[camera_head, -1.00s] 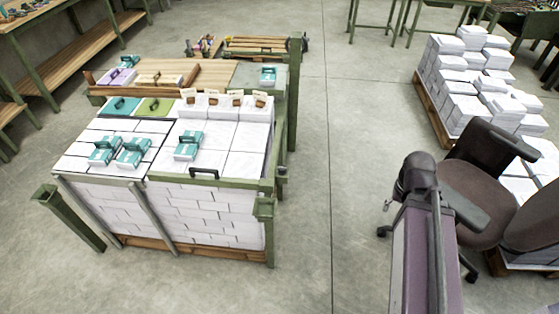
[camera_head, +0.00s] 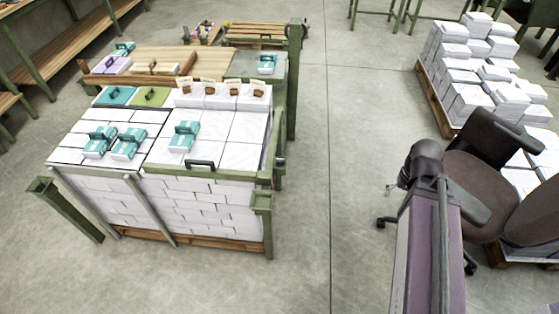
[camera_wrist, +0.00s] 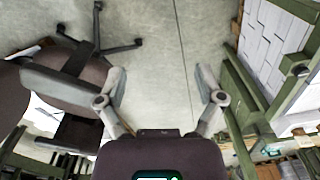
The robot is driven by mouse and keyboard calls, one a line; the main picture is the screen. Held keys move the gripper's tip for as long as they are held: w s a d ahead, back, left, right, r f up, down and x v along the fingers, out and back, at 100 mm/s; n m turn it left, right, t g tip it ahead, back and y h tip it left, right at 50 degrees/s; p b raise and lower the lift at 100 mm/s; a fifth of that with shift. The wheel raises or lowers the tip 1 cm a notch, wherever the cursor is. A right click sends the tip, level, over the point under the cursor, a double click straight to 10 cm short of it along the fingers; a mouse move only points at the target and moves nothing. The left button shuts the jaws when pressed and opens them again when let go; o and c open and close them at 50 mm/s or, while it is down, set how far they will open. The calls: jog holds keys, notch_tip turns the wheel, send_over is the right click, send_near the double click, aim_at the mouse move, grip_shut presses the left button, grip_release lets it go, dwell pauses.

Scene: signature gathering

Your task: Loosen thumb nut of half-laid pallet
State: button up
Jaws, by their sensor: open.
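A pallet stack of white paper blocks (camera_head: 200,205) stands inside a green frame at left in the head view. Teal-banded bundles sit on its top. A small dark knob (camera_head: 281,161), perhaps the thumb nut, is on the frame's right side. In the wrist view a dark round knob (camera_wrist: 300,68) shows on the green frame at the right edge, beside white blocks. My gripper (camera_wrist: 160,82) is open and empty, its fingers spread wide over bare floor. The knob is to the right of the fingers, apart from them. In the head view my gripper is mostly hidden by my arm.
An office chair (camera_head: 482,172) stands close to my arm, and its base (camera_wrist: 97,42) is left of my gripper. Another pallet of white stacks (camera_head: 470,75) is at right. A green post (camera_head: 70,210) leans at front left. Bare floor lies between stack and chair.

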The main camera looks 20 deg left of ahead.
jog(key=w+a+f+n+y+b, duration=0.3)
jog(key=w+a+f+b, duration=0.1)
jog(key=a+f+b, duration=0.25)
jog(key=n+g+y+b, duration=0.4)
jog(key=n+y+b, duration=1.15)
jog(key=b, duration=1.45)
send_near(280, 159)
jog(key=w+d+n+h, duration=0.1)
jog(key=d+n, duration=0.1)
jog(key=d, duration=0.2)
jog(key=shift+a+r, duration=0.1)
jog(key=shift+r, duration=0.35)
jog(key=shift+a, duration=0.1)
jog(key=x, duration=1.3)
jog(key=shift+s+a+f, duration=0.1)
jog(key=shift+s+a, duration=0.05)
jog(key=shift+a, duration=0.2)
jog(key=c, duration=1.2)
